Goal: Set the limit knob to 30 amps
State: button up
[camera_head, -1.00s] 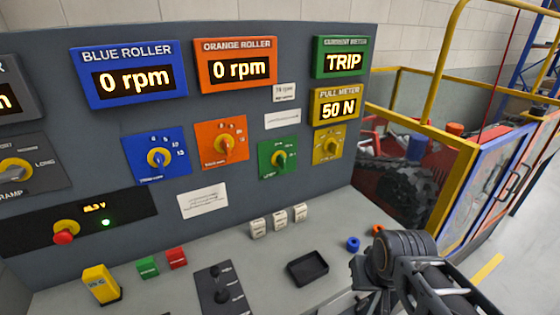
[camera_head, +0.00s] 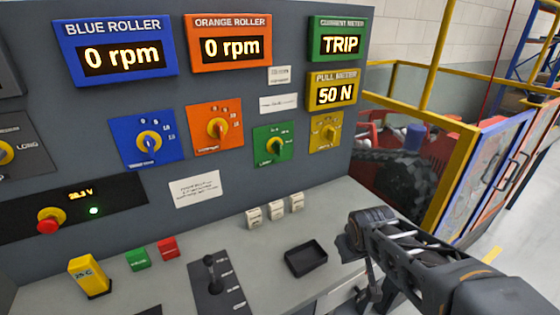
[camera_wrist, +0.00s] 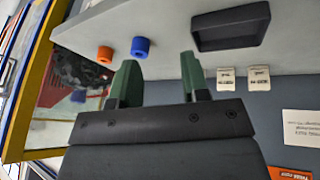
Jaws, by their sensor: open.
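The limit knob (camera_head: 275,146) is on a green plate (camera_head: 262,159) on the upright panel, right of the orange knob's plate. Its dial marks are too small to read surely. The green current meter (camera_head: 340,40) above reads TRIP. My gripper (camera_wrist: 160,78) shows in the wrist view with two green fingers apart and nothing between them. In the head view my arm reaches in from the lower right, and its end is over the right part of the desk, below and right of the knob, well apart from it. The knob is not in the wrist view.
A yellow knob (camera_head: 326,131) sits close right of the limit knob. On the desk are a black tray (camera_head: 306,259), small white blocks (camera_head: 275,213) and a lever (camera_head: 212,275).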

jog(key=shift+o, duration=1.4)
jog(key=w+a+n+t+b, duration=0.1)
jog(key=w+n+t, duration=0.3)
jog(key=w, duration=0.6)
jog(key=shift+w+a+f+n+y+b, duration=0.3)
jog(key=shift+w+a+f+n+b, duration=0.15)
jog(key=shift+n, duration=0.35)
jog(key=shift+o, duration=0.9)
jog(key=w+n, duration=0.1)
jog(key=w+a+r+n+t+y, duration=0.1)
jog(key=w+a+n+t, duration=0.1)
jog(key=shift+w+a+r, duration=0.15)
jog(key=shift+w+r, duration=0.2)
jog(key=shift+o, duration=0.6)
jog(key=w+a+r+n+t+y, duration=0.3)
jog(key=a+r+n, duration=0.1)
jog(key=n, duration=0.1)
jog(key=shift+w+r+n+y+b, duration=0.2)
jog(key=shift+w+n+y+b, duration=0.1)
jog(key=shift+n, duration=0.1)
jog(key=n+t+y, duration=0.2)
jog(key=n+y, duration=0.3)
jog(key=n, duration=0.2)
send_near(281, 151)
jog(key=p+x, duration=0.2)
jog(key=x, duration=0.8)
jog(key=shift+w+a+p, duration=0.2)
jog(key=shift+w+p, duration=0.15)
jog(key=shift+p, duration=0.05)
jog(key=c, duration=0.9)
